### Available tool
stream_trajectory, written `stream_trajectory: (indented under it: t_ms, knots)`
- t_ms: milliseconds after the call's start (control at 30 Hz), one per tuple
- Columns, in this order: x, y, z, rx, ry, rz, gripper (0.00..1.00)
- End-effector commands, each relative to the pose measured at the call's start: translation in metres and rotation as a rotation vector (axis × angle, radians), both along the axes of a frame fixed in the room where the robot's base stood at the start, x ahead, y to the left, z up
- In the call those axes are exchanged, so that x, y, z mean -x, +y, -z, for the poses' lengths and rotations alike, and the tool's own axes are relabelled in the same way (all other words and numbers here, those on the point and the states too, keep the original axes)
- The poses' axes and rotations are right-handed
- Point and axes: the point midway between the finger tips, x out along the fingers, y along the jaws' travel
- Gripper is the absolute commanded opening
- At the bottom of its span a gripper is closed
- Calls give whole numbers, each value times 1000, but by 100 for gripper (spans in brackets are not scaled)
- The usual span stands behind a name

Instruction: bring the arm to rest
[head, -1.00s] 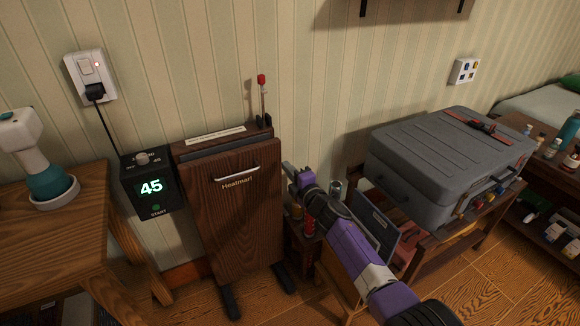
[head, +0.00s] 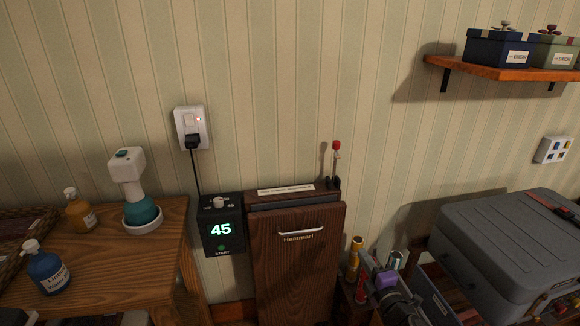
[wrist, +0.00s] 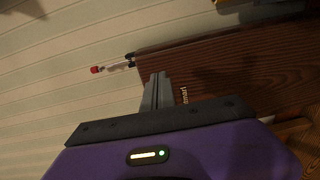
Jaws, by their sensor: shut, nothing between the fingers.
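My gripper (head: 368,260) shows low in the head view, just right of the brown wooden Heatmari press (head: 296,268). Its purple and grey arm comes up from the bottom edge, and much of the arm is out of the picture. In the wrist view my gripper (wrist: 157,90) has its two grey fingers together with nothing between them. The press's dark wood panel (wrist: 235,65) lies beyond the fingertips there. I cannot tell the exact gap, but no contact shows.
A control box (head: 221,229) reading 45 hangs left of the press. A wooden table (head: 150,240) with bottles stands at left. Bottles (head: 355,252) stand close beside my gripper. A grey suitcase (head: 510,245) lies at right, below a wall shelf (head: 500,70).

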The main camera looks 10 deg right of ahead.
Motion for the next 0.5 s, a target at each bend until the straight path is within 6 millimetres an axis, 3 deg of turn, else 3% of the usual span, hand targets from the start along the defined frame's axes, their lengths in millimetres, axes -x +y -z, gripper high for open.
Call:
stream_trajectory:
  t_ms: [67, 233, 333, 500]
  knots:
    - [0, -1, 0, -36, 1, 5, 0]
    - [-2, -7, -47, -200, -91, 29, 0]
    - [17, 2, -65, -351, -144, 41, 0]
    - [59, 27, -78, -590, -197, 50, 0]
